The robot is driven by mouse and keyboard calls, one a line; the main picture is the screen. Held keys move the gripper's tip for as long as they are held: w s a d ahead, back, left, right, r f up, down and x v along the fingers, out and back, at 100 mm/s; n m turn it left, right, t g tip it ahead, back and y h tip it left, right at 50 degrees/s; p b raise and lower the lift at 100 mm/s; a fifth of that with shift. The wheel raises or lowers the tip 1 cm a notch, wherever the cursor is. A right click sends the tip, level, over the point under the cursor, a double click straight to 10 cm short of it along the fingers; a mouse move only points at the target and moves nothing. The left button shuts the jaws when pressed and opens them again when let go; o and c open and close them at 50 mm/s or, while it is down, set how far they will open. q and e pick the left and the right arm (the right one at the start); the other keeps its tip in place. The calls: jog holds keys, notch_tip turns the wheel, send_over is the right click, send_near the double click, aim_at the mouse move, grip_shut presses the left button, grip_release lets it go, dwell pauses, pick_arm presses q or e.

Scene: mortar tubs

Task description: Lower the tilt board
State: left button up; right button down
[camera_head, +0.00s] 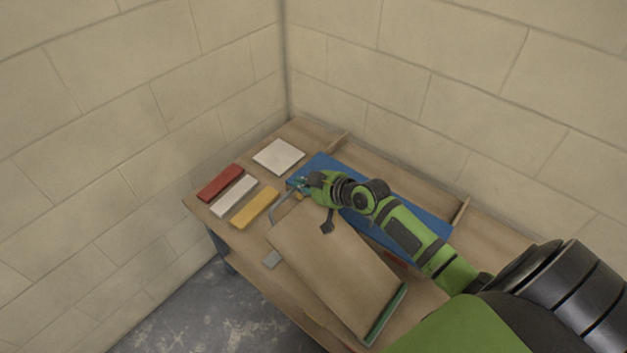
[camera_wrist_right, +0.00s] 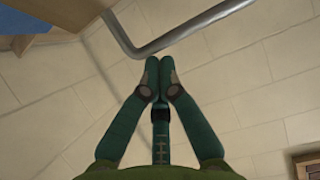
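The tilt board (camera_head: 325,262) is a plain brown panel over the bench, and it looks tilted. A green strip (camera_head: 385,315) runs along its near right end. A bent grey metal bar (camera_head: 283,207) is at its far left end; it also shows in the wrist view (camera_wrist_right: 190,36). My right gripper (camera_head: 299,184) is close to the bar's upper end. In the wrist view my right gripper's fingertips (camera_wrist_right: 159,64) are together with nothing seen between them. The bar passes just beyond the tips; whether they touch it I cannot tell. My left gripper is not in view.
A blue panel (camera_head: 425,222) lies behind my right arm. Red (camera_head: 220,183), white (camera_head: 234,196) and yellow (camera_head: 255,207) blocks and a pale square slab (camera_head: 278,156) lie on the bench's left part. Block walls close the back.

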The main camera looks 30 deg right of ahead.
aim_at(302, 203)
jog(key=w+a+f+g+b, duration=0.1)
jog(key=w+f+b, duration=0.2)
jog(key=f, duration=0.3)
jog(key=w+a+f+g+h+b, duration=0.1)
jog(key=w+f+b, duration=0.1)
jog(key=f+b, duration=0.3)
jog(key=w+a+f+g+b, duration=0.1)
jog(key=w+f+g+b, duration=0.1)
jog(key=f, duration=0.6)
jog(key=shift+w+f+h+b, duration=0.1)
jog(key=shift+w+h+b, duration=0.2)
jog(key=shift+w+b, duration=0.75)
jog(key=shift+s, duration=0.2)
jog(key=shift+f, duration=0.15)
jog(key=shift+s, duration=0.2)
jog(key=v, duration=1.2)
jog(key=shift+w+r, duration=0.25)
jog(key=shift+w, duration=0.1)
